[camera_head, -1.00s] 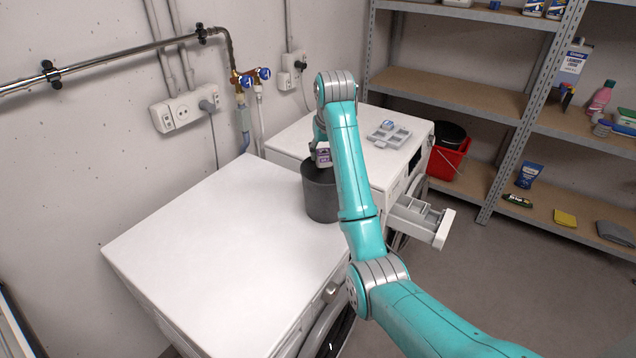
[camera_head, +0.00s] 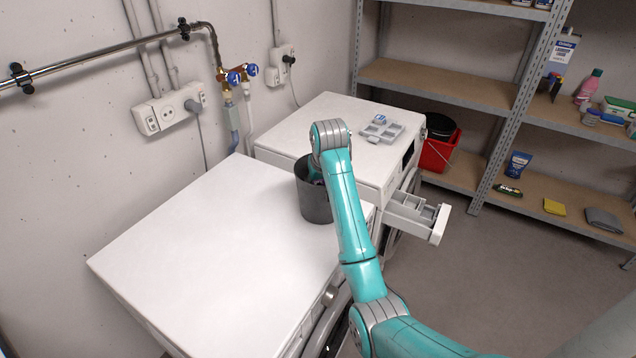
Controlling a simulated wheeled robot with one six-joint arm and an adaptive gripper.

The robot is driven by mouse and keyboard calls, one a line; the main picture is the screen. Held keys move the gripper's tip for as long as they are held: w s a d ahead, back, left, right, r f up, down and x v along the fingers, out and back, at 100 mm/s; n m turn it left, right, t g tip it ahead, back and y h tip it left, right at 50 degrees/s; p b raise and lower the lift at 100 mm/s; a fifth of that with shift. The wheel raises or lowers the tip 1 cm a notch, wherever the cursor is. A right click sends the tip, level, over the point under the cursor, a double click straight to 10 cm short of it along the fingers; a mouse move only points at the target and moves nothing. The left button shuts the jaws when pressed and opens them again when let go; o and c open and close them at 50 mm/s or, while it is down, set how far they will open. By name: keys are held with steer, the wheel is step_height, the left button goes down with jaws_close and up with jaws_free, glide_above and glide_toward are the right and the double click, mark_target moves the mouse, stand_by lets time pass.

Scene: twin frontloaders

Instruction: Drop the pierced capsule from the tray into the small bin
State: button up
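The small bin (camera_head: 314,206) is a dark grey open cylinder at the inner edge of the near white machine. My gripper (camera_head: 317,179) points down at the bin's mouth, with only a small dark and purplish part showing beside my teal arm. My wrist and arm hide its fingers, so I cannot see whether it holds anything. The grey compartment tray (camera_head: 396,134) lies on the far machine. A small blue-and-white capsule (camera_head: 380,119) sits at its back left. I cannot make out a pierced capsule.
The far machine (camera_head: 318,121) has its detergent drawer (camera_head: 414,214) pulled out. A red bucket (camera_head: 438,153) stands behind it. Shelves (camera_head: 440,84) with laundry goods are at the right. The near machine's top (camera_head: 215,245) is clear left of the bin.

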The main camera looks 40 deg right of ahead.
steer(key=shift+s+f, duration=0.1)
steer(key=shift+f, duration=0.55)
steer(key=o, duration=0.7)
steer(key=shift+f, duration=0.15)
